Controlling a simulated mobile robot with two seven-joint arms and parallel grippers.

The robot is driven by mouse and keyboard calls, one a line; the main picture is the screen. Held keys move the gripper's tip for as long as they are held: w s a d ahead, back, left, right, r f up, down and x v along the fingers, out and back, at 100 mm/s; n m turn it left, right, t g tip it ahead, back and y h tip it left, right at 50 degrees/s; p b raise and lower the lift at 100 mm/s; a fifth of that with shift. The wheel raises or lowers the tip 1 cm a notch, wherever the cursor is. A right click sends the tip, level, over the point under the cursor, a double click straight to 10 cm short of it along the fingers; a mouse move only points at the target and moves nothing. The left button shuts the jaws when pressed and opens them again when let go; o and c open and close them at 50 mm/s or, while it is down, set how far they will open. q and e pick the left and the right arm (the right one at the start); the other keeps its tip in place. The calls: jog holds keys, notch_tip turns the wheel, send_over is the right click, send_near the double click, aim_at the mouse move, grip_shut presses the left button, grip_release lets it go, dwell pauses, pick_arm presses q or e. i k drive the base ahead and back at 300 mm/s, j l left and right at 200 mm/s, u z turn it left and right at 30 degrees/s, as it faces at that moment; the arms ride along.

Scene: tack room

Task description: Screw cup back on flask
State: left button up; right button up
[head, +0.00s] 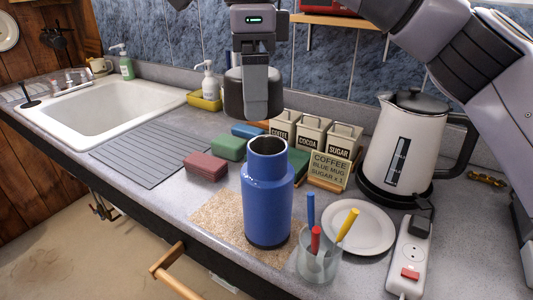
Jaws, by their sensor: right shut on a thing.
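The blue flask (267,205) stands upright on a cork mat (217,222) near the counter's front edge. Its mouth is open and shows a metal rim. My right gripper (262,108) comes down from the top of the head view and is shut on a dark brown-grey cup (234,97). The finger in front hides part of the cup. The cup is held above the flask and appears apart from it, slightly left of the mouth in the picture. My left gripper is not in view.
A glass of coloured pens (318,262), a white plate (358,229) and a power strip (408,262) are right of the flask. A kettle (405,150), canisters (312,133) and a coffee sign (328,171) stand behind. Coloured blocks (205,166) lie left, near the sink (120,105).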

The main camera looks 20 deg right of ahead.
aim_at(268, 211)
jog(key=k, duration=1.2)
